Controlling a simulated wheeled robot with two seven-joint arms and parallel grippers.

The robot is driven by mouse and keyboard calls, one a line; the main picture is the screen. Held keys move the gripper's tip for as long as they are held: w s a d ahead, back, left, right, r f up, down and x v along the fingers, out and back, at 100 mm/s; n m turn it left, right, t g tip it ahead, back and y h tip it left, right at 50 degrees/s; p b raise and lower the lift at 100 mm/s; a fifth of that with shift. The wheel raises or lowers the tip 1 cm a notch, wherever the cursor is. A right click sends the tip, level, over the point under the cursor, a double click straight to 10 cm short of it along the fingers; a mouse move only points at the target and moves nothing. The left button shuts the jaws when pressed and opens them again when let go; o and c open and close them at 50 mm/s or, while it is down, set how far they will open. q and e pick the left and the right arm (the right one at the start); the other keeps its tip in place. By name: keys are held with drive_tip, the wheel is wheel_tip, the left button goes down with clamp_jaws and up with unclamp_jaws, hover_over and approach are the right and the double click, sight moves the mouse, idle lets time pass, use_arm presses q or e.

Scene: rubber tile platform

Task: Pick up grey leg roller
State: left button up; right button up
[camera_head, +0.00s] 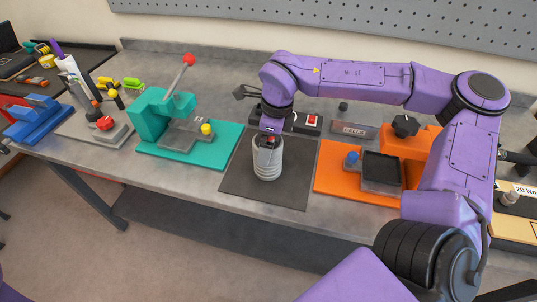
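A light grey cylinder (268,165), which looks like the grey leg roller, is upright over the dark rubber mat (235,185) at mid-bench. My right arm comes in from the right and reaches down to it. The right gripper (268,141) is at the cylinder's top, with small dark and red parts showing there. The fingers are too small and hidden to tell whether they are open or shut on it. I cannot tell whether the cylinder touches the mat. My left gripper is out of view.
A teal press (165,115) with a red-knobbed lever stands left of the mat. An orange fixture (340,186) with a dark tray (382,168) is close on the right. A red-switched box (308,122) and a labelled grey block (354,130) are behind. The bench front edge is nearby.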

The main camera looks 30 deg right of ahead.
drive_tip(key=shift+w, duration=0.1)
drive_tip(key=c, duration=1.4)
drive_tip(key=shift+w+r, duration=0.1)
drive_tip(key=shift+r, duration=0.45)
wheel_tip(320, 180, up, 2)
drive_tip(key=shift+r, duration=0.1)
drive_tip(key=s+r+b, duration=0.1)
drive_tip(key=s+r, duration=0.2)
drive_tip(key=s, duration=0.1)
drive_tip(key=s+r+b, duration=0.1)
drive_tip(key=s+r, duration=0.2)
drive_tip(key=s, duration=0.2)
drive_tip(key=s+a+r+b, duration=0.1)
drive_tip(key=s+r, duration=0.2)
drive_tip(key=s, duration=0.2)
drive_tip(key=shift+r, duration=0.3)
drive_tip(key=shift+s, duration=0.1)
